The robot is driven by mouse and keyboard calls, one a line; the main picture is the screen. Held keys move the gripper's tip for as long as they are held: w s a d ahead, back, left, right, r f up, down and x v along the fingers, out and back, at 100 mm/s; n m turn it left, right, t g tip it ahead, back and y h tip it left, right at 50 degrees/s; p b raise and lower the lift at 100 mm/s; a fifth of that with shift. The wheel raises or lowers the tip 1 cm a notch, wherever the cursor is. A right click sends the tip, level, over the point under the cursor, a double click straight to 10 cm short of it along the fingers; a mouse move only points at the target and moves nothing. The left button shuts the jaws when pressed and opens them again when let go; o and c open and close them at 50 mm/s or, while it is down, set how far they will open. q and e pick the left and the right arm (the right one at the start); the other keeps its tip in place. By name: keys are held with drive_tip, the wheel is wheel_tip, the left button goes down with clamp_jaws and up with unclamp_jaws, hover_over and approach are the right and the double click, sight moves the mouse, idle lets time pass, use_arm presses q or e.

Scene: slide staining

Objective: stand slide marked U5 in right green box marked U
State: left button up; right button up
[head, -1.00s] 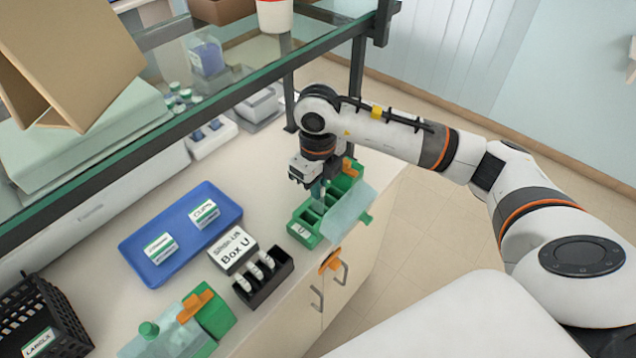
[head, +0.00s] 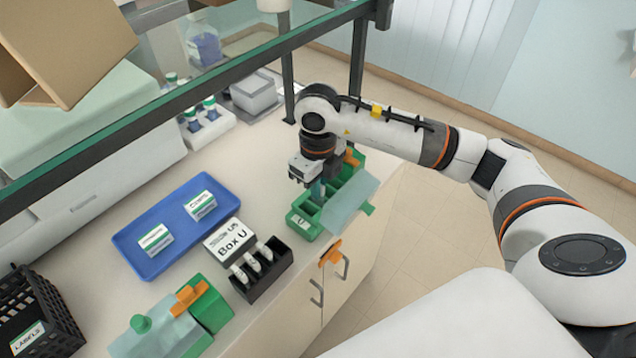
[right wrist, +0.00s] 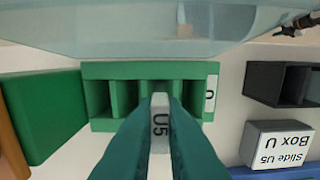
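The right green box (head: 307,226) stands near the table's right edge with its clear lid open and a "U" label on its end. It also shows in the right wrist view (right wrist: 150,70), with a row of slots. My right gripper (head: 318,191) points down over this box. In the right wrist view its teal fingers (right wrist: 160,108) are shut on the slide marked U5 (right wrist: 160,135), label facing the camera. The slide is in line with the middle slots. The fingers hide its lower end, so I cannot tell whether it is inside a slot. My left gripper is not in view.
A second green box (head: 213,309) with a clear lid stands at the front. A black rack (head: 275,275) with several white-ended slides is beside the "Slide U5 Box U" card (head: 229,240). A blue tray (head: 150,268) lies left. A glass shelf (head: 240,68) overhangs the back.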

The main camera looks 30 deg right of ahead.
drive_tip(key=o, duration=0.5)
wheel_tip(320, 180, up, 8)
drive_tip(key=shift+f+b, duration=0.2)
drive_tip(key=shift+b, duration=0.55)
drive_tip(key=shift+s+f, duration=0.1)
drive_tip(key=shift+s, duration=0.05)
